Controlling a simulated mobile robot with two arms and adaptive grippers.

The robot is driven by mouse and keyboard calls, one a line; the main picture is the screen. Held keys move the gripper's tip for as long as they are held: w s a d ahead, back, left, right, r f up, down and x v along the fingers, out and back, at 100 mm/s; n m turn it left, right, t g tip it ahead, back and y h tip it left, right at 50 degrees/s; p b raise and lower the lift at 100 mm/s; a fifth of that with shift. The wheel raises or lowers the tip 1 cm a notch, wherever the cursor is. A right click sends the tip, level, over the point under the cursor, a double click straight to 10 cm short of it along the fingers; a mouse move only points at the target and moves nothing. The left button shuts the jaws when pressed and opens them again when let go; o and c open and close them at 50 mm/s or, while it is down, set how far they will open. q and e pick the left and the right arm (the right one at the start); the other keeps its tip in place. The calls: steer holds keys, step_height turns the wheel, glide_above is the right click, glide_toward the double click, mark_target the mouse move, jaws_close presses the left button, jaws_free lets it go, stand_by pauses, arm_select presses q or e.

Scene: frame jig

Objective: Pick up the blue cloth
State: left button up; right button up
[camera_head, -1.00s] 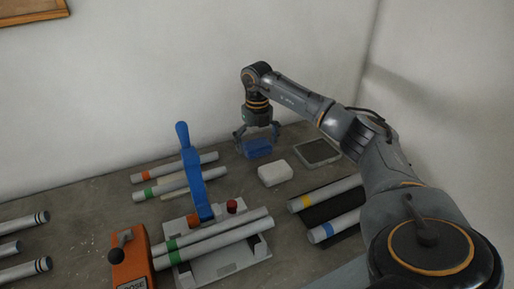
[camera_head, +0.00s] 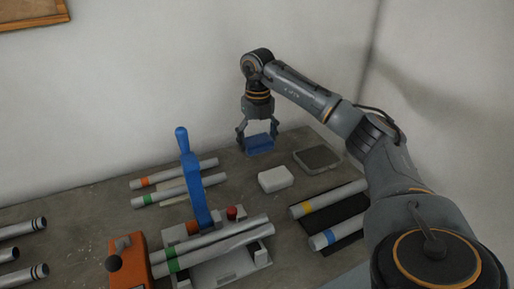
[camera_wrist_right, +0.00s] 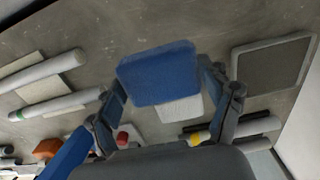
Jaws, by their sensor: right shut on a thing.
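The blue cloth (camera_head: 259,144) is a small folded pad at the back of the bench in the head view. My right gripper (camera_head: 257,135) points down and is shut on it, one finger at each side. In the right wrist view the cloth (camera_wrist_right: 158,73) spans between the two fingers (camera_wrist_right: 163,88) and partly hides a white block. The cloth appears to be a little above the bench top. My left gripper is not in view.
A white block (camera_head: 275,179) and a grey-topped tray (camera_head: 318,158) lie close by. A blue upright lever (camera_head: 193,180) stands on the jig to the left. Several grey tubes with coloured bands lie around. The wall is close behind.

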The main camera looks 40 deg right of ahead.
steer(key=s+a+r, duration=0.7)
steer(key=s, duration=0.2)
steer(key=shift+s+r, duration=0.35)
steer(key=shift+s, duration=0.05)
steer(key=o, duration=0.5)
steer(key=c, duration=0.5)
